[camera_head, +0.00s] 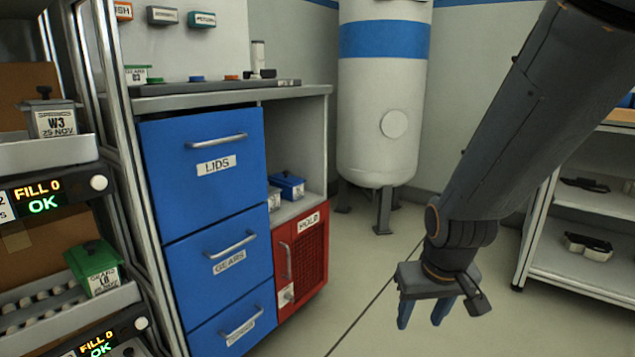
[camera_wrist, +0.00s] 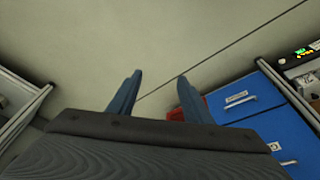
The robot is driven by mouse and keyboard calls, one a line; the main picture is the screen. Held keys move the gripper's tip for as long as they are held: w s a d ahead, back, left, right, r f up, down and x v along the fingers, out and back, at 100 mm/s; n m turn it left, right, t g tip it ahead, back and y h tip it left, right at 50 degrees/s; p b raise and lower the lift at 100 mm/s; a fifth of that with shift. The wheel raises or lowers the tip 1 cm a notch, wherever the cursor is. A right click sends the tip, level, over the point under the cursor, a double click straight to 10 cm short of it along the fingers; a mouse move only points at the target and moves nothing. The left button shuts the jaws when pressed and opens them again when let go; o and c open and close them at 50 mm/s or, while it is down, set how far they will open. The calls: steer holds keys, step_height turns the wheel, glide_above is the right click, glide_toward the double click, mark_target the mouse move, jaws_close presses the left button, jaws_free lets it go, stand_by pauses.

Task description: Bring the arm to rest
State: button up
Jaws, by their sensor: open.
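My gripper (camera_head: 424,314) hangs at the end of my dark grey arm, right of centre in the head view, with its blue fingers pointing down over the bare floor. In the wrist view my gripper (camera_wrist: 158,84) shows two blue fingers spread apart with only floor between them. It is open and empty, and it touches nothing that I can see.
A cabinet with blue drawers (camera_head: 207,167) and a red door (camera_head: 303,258) stands to the left. A white tank (camera_head: 384,110) is behind, a shelf unit (camera_head: 590,258) is at right, and a rack with a green box (camera_head: 92,266) is far left. The floor between is clear.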

steer(key=s+a+r+n+g+y, duration=0.1)
steer(key=s+a+r+n+g, duration=0.3)
steer(key=s+a, duration=0.65)
steer(key=s+a+r+n+t+y, duration=0.15)
steer(key=s+a+r, duration=0.35)
steer(key=s+a, duration=0.5)
steer(key=d+r+m+p, duration=0.2)
steer(key=d+r+p, duration=0.4)
steer(key=r+p, duration=0.3)
steer(key=w+d+r+m+h+p, duration=0.1)
steer(key=d+r+p, duration=0.6)
steer(key=p, duration=0.9)
steer(key=d+r+m+h+p, duration=0.1)
steer(key=d+r+m+p, duration=0.2)
steer(key=d+r+p, duration=0.4)
step_height(320, 180, up, 5)
steer(key=p, duration=0.5)
steer(key=shift+w+g, duration=0.2)
steer(key=shift+g, duration=0.15)
